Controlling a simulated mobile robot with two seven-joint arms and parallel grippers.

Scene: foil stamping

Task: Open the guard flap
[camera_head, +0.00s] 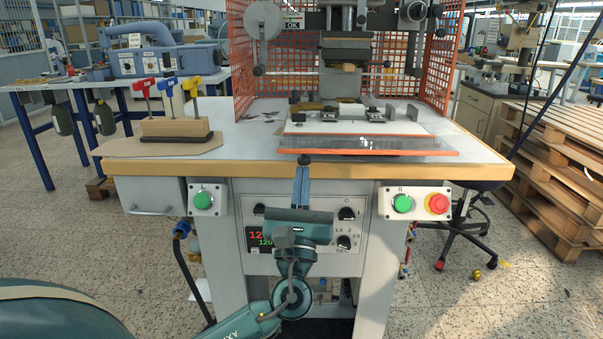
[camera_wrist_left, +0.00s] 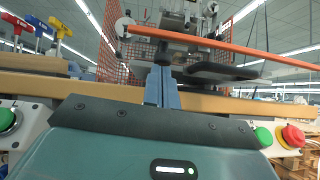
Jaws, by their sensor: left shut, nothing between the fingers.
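The guard flap (camera_head: 370,143) is a clear pane with an orange front edge. In the head view it lies low and nearly flat at the front of the stamping machine. Its orange edge (camera_wrist_left: 230,46) crosses the upper part of the left wrist view. My left gripper (camera_head: 303,171) is shut and empty, its blue fingers pointing up in front of the table edge. A dark knob (camera_head: 304,159) shows just above the fingertips; I cannot tell whether they touch. In the left wrist view the gripper (camera_wrist_left: 161,70) is below the orange edge. My right gripper is not in view.
Orange mesh guards (camera_head: 437,60) flank the press. A wooden block (camera_head: 174,127) with red, blue and yellow handled tools stands left on the tabletop. Green buttons (camera_head: 203,200) and a red stop button (camera_head: 438,203) sit on the front. Pallets (camera_head: 560,160) stand at right.

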